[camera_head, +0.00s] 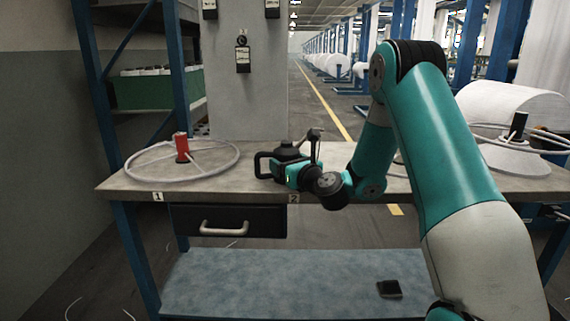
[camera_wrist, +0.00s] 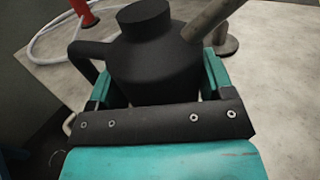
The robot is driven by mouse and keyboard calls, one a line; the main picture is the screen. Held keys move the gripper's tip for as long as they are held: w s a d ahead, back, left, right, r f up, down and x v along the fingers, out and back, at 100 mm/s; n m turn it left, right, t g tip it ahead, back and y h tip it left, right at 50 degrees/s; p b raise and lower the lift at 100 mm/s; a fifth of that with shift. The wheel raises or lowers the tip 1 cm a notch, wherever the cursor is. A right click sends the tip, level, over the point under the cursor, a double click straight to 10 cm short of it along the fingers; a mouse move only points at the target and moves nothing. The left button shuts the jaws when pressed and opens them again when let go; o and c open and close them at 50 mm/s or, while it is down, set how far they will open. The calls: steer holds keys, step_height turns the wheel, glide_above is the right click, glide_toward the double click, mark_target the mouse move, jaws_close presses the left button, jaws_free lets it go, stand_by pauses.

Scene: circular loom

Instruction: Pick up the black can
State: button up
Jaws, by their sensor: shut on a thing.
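The black can (camera_wrist: 152,62) is a dark body with a cap-like top, a loop handle on its left and a greyish spout slanting up to the right in the wrist view. In the head view the can (camera_head: 288,153) is at the table's middle front, partly hidden by my gripper. My gripper (camera_head: 303,176) reaches it from the right front. In the wrist view my gripper (camera_wrist: 155,85) has its teal fingers on both sides of the can's body, shut on it. I cannot tell whether the can's base touches the table.
The grey table (camera_head: 140,184) carries a red spool (camera_head: 181,147) inside a white hose ring (camera_head: 133,170) at left. A black post (camera_head: 518,127) and white tubing are at right. A drawer (camera_head: 228,221) hangs below. Bare tabletop lies between ring and can.

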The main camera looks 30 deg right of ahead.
mark_target(288, 147)
steer(key=shift+r, duration=0.15)
step_height(288, 147, up, 20)
steer(key=p, duration=1.2)
steer(key=shift+p, duration=0.4)
